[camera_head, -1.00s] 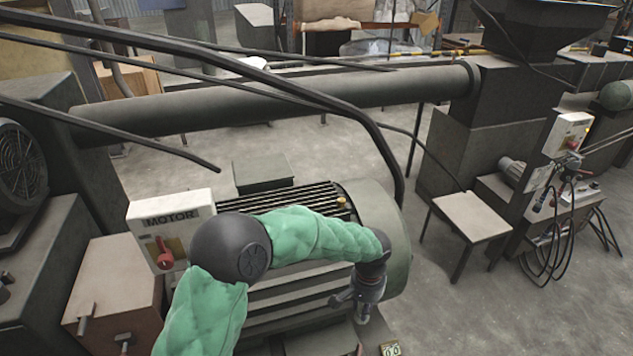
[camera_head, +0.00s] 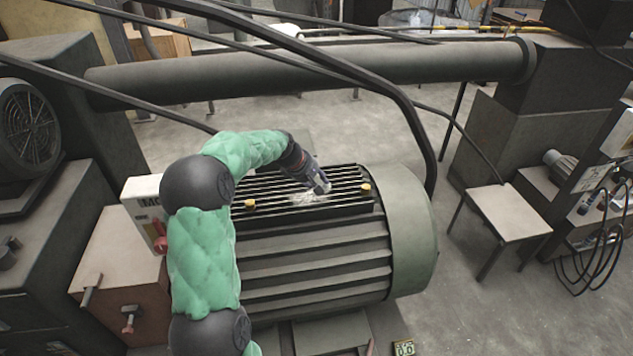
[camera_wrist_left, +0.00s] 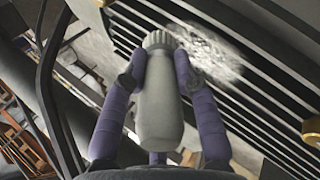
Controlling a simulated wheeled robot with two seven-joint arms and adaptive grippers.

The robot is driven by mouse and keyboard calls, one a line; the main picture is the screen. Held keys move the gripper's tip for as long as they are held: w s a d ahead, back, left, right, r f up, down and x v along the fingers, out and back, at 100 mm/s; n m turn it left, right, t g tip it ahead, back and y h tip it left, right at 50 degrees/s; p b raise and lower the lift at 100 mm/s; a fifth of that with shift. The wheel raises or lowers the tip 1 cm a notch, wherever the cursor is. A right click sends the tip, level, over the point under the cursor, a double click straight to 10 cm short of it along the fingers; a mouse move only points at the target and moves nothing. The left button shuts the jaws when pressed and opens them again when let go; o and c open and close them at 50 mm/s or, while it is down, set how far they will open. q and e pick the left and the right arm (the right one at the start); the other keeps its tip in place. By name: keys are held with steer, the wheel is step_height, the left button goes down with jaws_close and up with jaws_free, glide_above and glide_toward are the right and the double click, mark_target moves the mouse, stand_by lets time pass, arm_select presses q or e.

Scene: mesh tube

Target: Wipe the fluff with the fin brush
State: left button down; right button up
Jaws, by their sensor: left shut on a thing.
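The motor (camera_head: 310,260) is a large grey-green ribbed housing with a slatted grille of fins on top. White fluff (camera_head: 308,198) lies on the fins; in the left wrist view the fluff (camera_wrist_left: 208,52) shows as a pale fuzzy patch across several slats. My left gripper (camera_head: 312,182) is over the fins, close to the fluff. In the left wrist view my left gripper (camera_wrist_left: 160,80) is shut on the grey fin brush (camera_wrist_left: 160,108), whose ridged head points towards the slats beside the fluff. I cannot tell if the bristles touch. My right gripper is not in view.
Brass knobs (camera_head: 250,204) sit on the fin panel. Black cables (camera_head: 372,85) arch over the motor, and a thick pipe (camera_head: 310,72) runs behind it. A small table (camera_head: 502,212) stands at the right. A box with a red switch (camera_head: 146,212) is at the left.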

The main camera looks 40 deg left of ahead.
arm_select(q)
steer(key=shift+a, duration=0.25)
steer(key=shift+f, duration=0.1)
step_height(320, 180, down, 6)
steer(key=b, duration=0.6)
steer(key=shift+f, duration=0.2)
stand_by(0.6)
